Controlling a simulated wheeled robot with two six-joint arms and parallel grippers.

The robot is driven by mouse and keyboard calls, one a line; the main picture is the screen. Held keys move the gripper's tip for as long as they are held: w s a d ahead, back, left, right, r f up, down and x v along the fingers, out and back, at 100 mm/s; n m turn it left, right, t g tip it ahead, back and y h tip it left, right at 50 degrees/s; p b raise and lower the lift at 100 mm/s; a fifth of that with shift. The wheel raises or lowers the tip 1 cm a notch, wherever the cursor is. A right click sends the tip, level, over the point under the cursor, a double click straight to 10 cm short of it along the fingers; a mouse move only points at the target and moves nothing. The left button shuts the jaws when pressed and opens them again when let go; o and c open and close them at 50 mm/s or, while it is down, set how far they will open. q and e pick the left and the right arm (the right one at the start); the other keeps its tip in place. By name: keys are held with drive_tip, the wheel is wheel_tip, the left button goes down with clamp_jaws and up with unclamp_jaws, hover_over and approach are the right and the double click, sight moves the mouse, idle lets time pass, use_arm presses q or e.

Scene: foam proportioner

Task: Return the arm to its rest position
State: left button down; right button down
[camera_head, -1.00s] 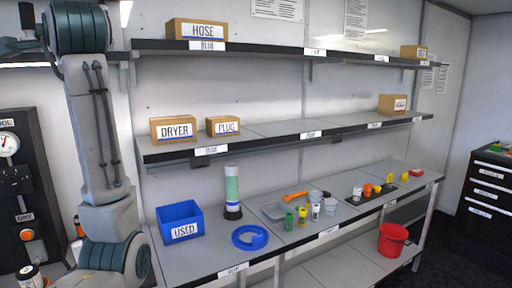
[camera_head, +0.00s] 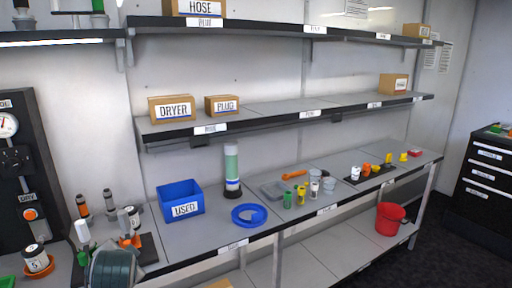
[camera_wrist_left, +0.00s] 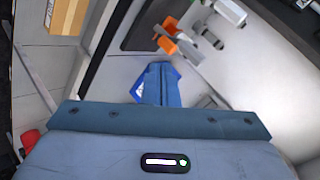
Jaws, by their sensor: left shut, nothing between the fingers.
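My left gripper (camera_wrist_left: 154,84) shows in the wrist view as two blue fingers pressed together, with nothing seen between them. A blue shape with a white edge lies behind the fingertips; I cannot tell what it is. In the head view only a grey-green joint of my arm (camera_head: 112,268) shows at the lower left, low in front of the bench. My left gripper's fingers are not seen in that view. My right gripper is in neither view.
The blue USED bin (camera_head: 181,209), blue ring (camera_head: 249,215) and clear green-filled cylinder (camera_head: 232,168) stand on the bench. Several bottles and fittings stand at the left. DRYER (camera_head: 171,109) and PLUG (camera_head: 222,105) boxes are on the shelf. A red bucket (camera_head: 390,219) stands lower right.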

use_arm(q)
drive_tip(key=s+d+f+n+g+h, duration=0.2)
drive_tip(key=s+f, duration=1.2)
drive_tip(key=s+d+f+n+g+h, duration=0.15)
drive_tip(key=s+f, duration=0.25)
drive_tip(key=s, duration=0.5)
drive_tip(key=s+d+f+n+g+h, duration=0.15)
drive_tip(key=s+f, duration=0.25)
drive_tip(key=s, duration=0.6)
wheel_tip(320, 180, down, 28)
drive_tip(key=w+a+g, duration=0.1)
drive_tip(key=a+g, duration=0.1)
drive_tip(key=s+a+f+g, duration=0.1)
drive_tip(key=s+f, duration=1.7)
drive_tip(key=f, duration=0.3)
drive_tip(key=shift+s+n+y, duration=0.25)
drive_tip(key=shift+n+y, duration=0.05)
drive_tip(key=shift+n, duration=0.1)
